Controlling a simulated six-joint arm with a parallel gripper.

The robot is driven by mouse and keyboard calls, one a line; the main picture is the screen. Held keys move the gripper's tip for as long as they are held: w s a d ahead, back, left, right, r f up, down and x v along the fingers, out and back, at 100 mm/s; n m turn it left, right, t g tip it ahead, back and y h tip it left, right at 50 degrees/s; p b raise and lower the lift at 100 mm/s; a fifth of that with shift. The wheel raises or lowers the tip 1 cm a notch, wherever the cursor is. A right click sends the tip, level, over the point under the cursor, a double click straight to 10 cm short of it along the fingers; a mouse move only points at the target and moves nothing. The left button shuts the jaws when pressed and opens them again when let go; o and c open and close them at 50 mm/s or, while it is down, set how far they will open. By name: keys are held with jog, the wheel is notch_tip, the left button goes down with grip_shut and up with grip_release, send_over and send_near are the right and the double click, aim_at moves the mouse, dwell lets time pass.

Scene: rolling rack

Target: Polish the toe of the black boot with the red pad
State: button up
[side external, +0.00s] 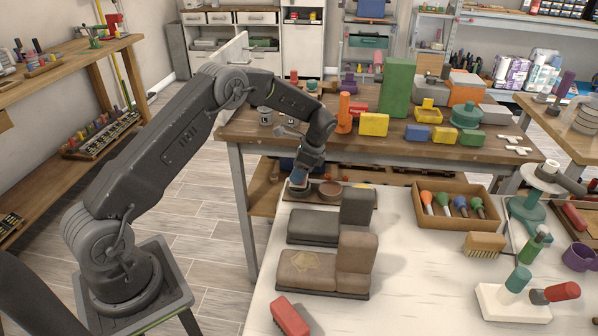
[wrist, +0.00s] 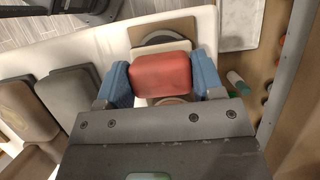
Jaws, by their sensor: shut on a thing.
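My gripper (side external: 298,187) is low over the left end of a dark board (side external: 313,201) at the back of the white worktop. In the wrist view its blue fingers (wrist: 160,78) are shut on the red pad (wrist: 160,73), one on each side. The pad hardly shows in the side view. The black boot (side external: 312,227), a dark grey block form with a low toe on the left and a raised part on the right, lies just in front of the board. It also shows in the wrist view (wrist: 68,97). The pad is apart from this boot.
A brown tin (side external: 330,188) stands on the board right of my gripper. A brown boot (side external: 308,268) with a pale toe patch lies in front of the black one. A red-topped block (side external: 290,317) is at the front edge. A wooden tray (side external: 455,219) with coloured-handled tools stands right.

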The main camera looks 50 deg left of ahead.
jog(key=shift+r, duration=3.15)
